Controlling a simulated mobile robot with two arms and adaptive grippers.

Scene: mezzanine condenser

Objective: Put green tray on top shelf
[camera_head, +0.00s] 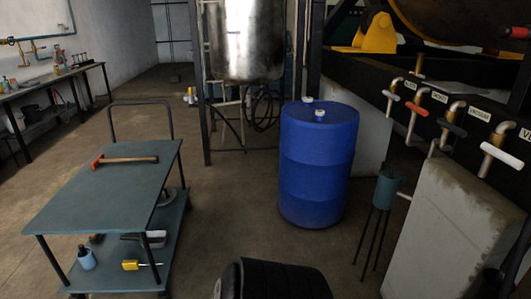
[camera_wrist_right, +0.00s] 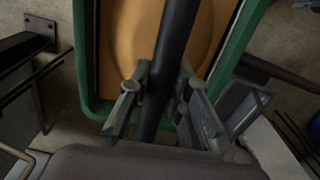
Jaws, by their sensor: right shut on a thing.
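The green tray (camera_wrist_right: 91,95) shows only in the right wrist view, cut off by the top edge. It has a green rim and an orange-brown inside with a faint round outline. My right gripper (camera_wrist_right: 156,95) is shut on a black bar (camera_wrist_right: 172,45), which runs between its fingers and up across the tray. I cannot tell whether the bar belongs to the tray. My left gripper is not in view. In the head view, a cart has a blue-grey top shelf (camera_head: 105,190), which holds a hammer (camera_head: 124,160) near its far end.
The cart's lower shelf (camera_head: 115,277) holds a yellow-handled tool (camera_head: 140,265), a small bottle (camera_head: 86,258) and other items. A blue barrel (camera_head: 318,165) stands right of the cart. Valves and pipes (camera_head: 450,115) line the right side. Floor between cart and barrel is clear.

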